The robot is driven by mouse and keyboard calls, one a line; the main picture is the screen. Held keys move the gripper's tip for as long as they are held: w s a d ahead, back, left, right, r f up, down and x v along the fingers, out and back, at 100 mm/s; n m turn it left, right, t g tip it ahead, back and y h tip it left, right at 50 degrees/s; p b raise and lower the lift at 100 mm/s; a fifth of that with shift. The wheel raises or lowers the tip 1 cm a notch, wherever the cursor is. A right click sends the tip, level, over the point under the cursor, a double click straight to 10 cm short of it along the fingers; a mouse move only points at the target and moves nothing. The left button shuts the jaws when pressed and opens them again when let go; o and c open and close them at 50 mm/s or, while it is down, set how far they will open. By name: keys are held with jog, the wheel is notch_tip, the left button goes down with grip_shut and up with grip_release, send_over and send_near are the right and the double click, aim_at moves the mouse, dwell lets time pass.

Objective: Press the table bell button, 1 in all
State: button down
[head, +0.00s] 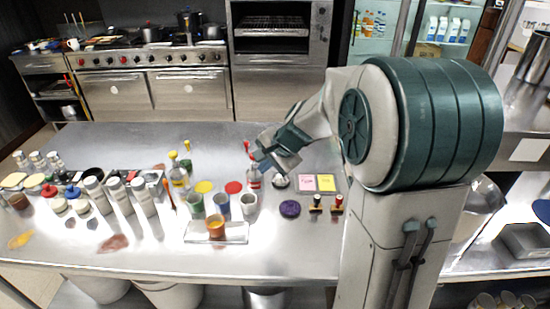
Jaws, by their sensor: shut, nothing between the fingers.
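The table bell looks to be the small silvery dome (280,182) on the steel table, left of the pink and yellow notes. It is small, and its button is too small to make out. My gripper (262,160) is above the table, up and to the left of the bell, with its fingers shut and empty. It appears apart from the bell.
A purple disc (290,209) and two stamps (316,204) lie in front. Bottles and jars crowd the left. The table's back strip is clear.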

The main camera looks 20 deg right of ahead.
jog(key=w+d+f+m+t+p, duration=0.1)
jog(key=w+d+f+m+p, duration=0.1)
jog(key=w+d+m, duration=0.3)
jog(key=w+d+f+m+t+p, duration=0.2)
jog(key=w+d+m, duration=0.2)
jog(key=w, duration=0.6)
jog(key=shift+w+d+m+p, duration=0.15)
jog(key=shift+d+m+p, duration=0.2)
jog(key=shift+m, duration=0.55)
jog(key=shift+f, duration=0.1)
notch_tip(320, 180, down, 9)
jog(key=b, duration=0.7)
jog(key=shift+r+b, duration=0.2)
jog(key=shift+b, duration=0.15)
jog(key=shift+f+b, duration=0.4)
jog(key=shift+b, duration=0.15)
